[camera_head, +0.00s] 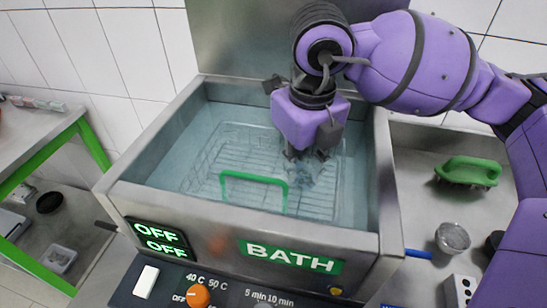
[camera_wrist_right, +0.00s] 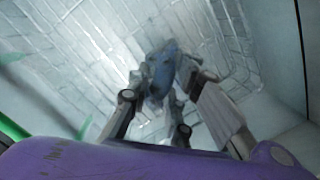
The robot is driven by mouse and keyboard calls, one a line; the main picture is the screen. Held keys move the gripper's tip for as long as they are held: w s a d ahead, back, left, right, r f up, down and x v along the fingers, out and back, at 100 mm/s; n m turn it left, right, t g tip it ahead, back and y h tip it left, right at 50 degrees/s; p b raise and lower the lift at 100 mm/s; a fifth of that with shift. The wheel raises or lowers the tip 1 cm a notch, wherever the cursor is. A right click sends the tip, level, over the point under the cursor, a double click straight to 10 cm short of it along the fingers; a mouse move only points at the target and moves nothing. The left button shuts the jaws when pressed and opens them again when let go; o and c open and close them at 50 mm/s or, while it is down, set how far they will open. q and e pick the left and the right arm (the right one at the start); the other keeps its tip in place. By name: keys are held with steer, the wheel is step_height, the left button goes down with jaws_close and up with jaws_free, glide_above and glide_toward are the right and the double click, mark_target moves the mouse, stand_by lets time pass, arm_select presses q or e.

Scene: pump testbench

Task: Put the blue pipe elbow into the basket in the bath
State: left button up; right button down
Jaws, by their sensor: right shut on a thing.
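The bath (camera_head: 240,212) is a steel tank of clear water with a green BATH label on its front. The wire basket (camera_head: 215,160) sits inside it under the water, its green handle (camera_head: 253,179) toward the front. My right gripper (camera_head: 307,156) points down into the bath, over the right part of the basket. It is shut on the blue pipe elbow, which shows between the fingers in the right wrist view (camera_wrist_right: 162,72), with the basket wires behind it. In the head view the elbow is small and unclear below the fingers. My left gripper is out of view.
The bath's front panel holds an orange knob (camera_head: 198,296), a white switch (camera_head: 146,281) and OFF displays. A green-handled brush (camera_head: 468,171) and a metal cup (camera_head: 452,238) stand on the right counter. A green-framed table (camera_head: 60,150) is at left.

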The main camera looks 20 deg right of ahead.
mark_target(300, 167)
steer(key=shift+f, duration=1.3)
steer(key=shift+f, duration=0.2)
steer(key=c, duration=1.6)
jaws_free()
steer(key=shift+r, duration=0.1)
steer(key=r, duration=0.4)
steer(key=s+r, duration=0.1)
steer(key=r, duration=0.7)
steer(key=shift+s+r+p, duration=0.1)
steer(key=shift+s+p, duration=0.1)
steer(key=shift+p, duration=0.1)
